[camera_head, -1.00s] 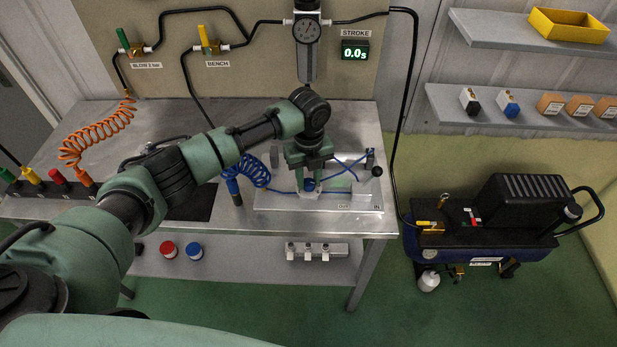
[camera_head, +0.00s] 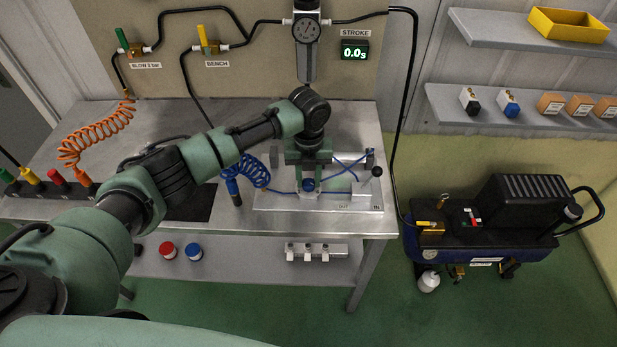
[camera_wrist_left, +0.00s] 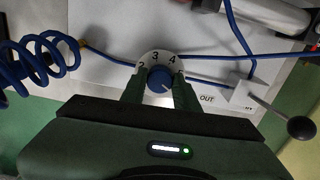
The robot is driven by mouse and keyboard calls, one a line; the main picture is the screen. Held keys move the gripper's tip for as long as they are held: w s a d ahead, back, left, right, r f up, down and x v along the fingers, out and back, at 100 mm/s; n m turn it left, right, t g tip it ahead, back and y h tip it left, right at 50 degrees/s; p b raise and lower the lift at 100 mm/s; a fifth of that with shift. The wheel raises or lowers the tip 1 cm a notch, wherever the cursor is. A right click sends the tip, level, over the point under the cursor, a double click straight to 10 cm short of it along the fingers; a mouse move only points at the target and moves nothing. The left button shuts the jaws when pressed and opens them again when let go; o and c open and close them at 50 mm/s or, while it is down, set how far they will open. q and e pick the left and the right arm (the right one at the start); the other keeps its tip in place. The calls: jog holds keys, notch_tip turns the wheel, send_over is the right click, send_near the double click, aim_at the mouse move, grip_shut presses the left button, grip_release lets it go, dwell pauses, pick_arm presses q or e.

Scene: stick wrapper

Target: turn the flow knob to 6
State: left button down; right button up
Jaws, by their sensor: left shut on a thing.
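The flow knob (camera_wrist_left: 159,79) is a small blue knob on a white round dial (camera_wrist_left: 148,59) in the left wrist view. The numbers 2, 3 and 4 show along the dial's far edge, with a 5 partly covered at the right finger. The knob also shows in the head view (camera_head: 308,185), on the plate on the bench. My left gripper (camera_wrist_left: 160,91) points down over the knob, one finger on each side, and is shut on it. The fingers hide the dial's near sides, and I cannot tell exactly which number the knob points to. My right gripper is not in view.
A lever with a black ball (camera_wrist_left: 301,128) stands right of the knob, near the "OUT" label. Blue coiled hose (camera_wrist_left: 38,52) lies at the left, and thin blue tubes run past the dial. A metal cylinder (camera_head: 349,158) lies behind. The stroke display (camera_head: 355,51) reads 0.0s.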

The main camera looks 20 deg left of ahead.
aim_at(309, 182)
pick_arm(q)
jog(key=shift+r, duration=0.1)
jog(key=c, duration=1.1)
grip_release()
jog(key=shift+o, duration=0.2)
notch_tip(309, 182, up, 8)
jog(key=shift+f+b, duration=0.1)
jog(key=shift+b, duration=0.9)
